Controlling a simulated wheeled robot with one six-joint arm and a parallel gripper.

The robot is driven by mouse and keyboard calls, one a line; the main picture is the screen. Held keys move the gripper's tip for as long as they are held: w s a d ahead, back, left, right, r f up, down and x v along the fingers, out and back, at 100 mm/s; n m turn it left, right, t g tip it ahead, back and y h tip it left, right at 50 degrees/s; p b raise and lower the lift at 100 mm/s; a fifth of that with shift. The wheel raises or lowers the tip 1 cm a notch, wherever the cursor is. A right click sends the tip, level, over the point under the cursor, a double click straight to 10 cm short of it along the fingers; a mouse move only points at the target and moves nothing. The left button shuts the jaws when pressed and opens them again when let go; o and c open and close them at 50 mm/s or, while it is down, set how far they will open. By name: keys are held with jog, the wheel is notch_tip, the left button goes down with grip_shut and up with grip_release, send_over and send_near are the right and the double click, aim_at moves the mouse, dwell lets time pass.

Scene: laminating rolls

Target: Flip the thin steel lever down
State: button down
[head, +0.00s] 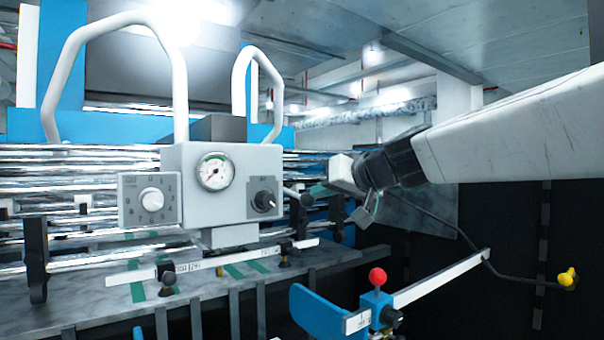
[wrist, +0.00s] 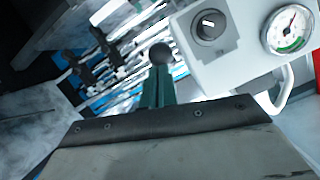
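A short dark lever with a round ball end (head: 305,199) shows at the right side of the grey control box in the head view. The dark ball (wrist: 160,54) also shows in the wrist view, just beyond my fingertips. I cannot make out a thin steel shaft for certain. My gripper (head: 318,190) is to the right of the control box, its green fingers pointing left at the ball end. In the wrist view my gripper (wrist: 157,82) has its green fingers close together. Whether they touch the lever or hold it is hidden.
The grey control box (head: 222,172) carries a gauge (head: 214,171), a black knob (head: 264,200) and a white dial (head: 151,199). White tube handles (head: 180,75) rise behind it. Shiny rollers (head: 80,180) lie left. A red-knobbed blue bracket (head: 377,300) is below my arm.

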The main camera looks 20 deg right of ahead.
jog(key=shift+f, duration=1)
jog(key=d+f+v, duration=0.1)
jog(key=f+v, duration=0.1)
jog(key=v, duration=0.9)
jog(key=shift+s+d, duration=0.25)
jog(key=shift+s, duration=0.25)
